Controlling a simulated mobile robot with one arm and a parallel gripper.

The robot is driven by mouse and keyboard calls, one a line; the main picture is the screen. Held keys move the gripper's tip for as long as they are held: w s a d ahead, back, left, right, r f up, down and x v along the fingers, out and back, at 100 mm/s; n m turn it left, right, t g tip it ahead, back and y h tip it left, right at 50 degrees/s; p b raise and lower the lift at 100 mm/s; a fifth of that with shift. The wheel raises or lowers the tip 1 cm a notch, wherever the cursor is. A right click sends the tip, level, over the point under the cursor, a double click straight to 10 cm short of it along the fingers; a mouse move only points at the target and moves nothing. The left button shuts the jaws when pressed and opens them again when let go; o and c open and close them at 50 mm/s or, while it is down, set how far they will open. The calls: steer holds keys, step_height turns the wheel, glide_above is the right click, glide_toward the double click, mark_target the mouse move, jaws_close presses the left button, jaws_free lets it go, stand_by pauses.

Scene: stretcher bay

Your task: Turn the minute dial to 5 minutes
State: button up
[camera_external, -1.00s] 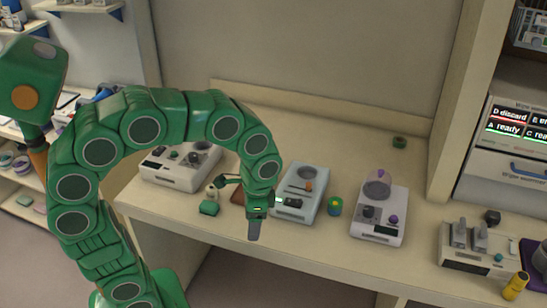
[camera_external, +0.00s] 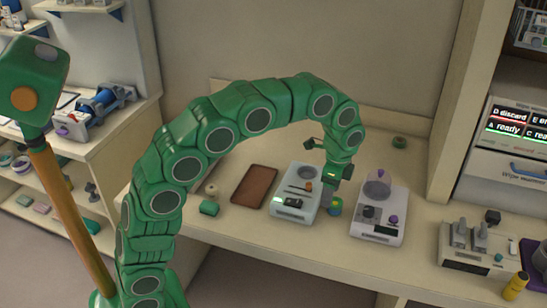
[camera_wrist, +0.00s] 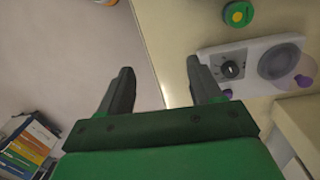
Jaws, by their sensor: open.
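A white device (camera_external: 378,232) with a clear dome stands on the bench, right of my gripper (camera_external: 328,200). A black dial (camera_external: 368,211) with a light mark is on its face. In the wrist view the dial (camera_wrist: 231,69) sits right of my gripper (camera_wrist: 160,78), beside a round dark plate (camera_wrist: 280,61). Its scale is too small to read, so I cannot tell whether it is the minute dial. A pale blue device (camera_external: 287,212) with an orange knob (camera_external: 309,186) is left of my gripper. My gripper is open and empty, its fingers apart from the dial.
A blue-green cylinder with a yellow top (camera_external: 335,207) stands close to my gripper, between the devices. It shows at the top of the wrist view (camera_wrist: 238,14). A brown tray (camera_external: 254,188) and a green block (camera_external: 209,208) lie left. A two-lever device (camera_external: 465,266) stands far right.

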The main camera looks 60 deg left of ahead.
mark_target(369, 208)
steer(key=w+f+m, duration=0.2)
steer(key=w, duration=0.4)
steer(key=w+a+f+m, duration=0.1)
steer(key=w+f+m, duration=0.1)
steer(key=w, duration=0.4)
steer(key=w+f+m, duration=0.1)
steer(key=w+f, duration=0.2)
steer(key=w, duration=0.2)
steer(key=shift+w+a+f+m, duration=0.35)
steer(key=shift+w+f+m, duration=0.05)
steer(key=shift+t, duration=0.3)
steer(key=shift+s+f, duration=0.15)
steer(key=shift+f, duration=3.8)
steer(key=c, duration=1.1)
steer(key=shift+o, duration=0.2)
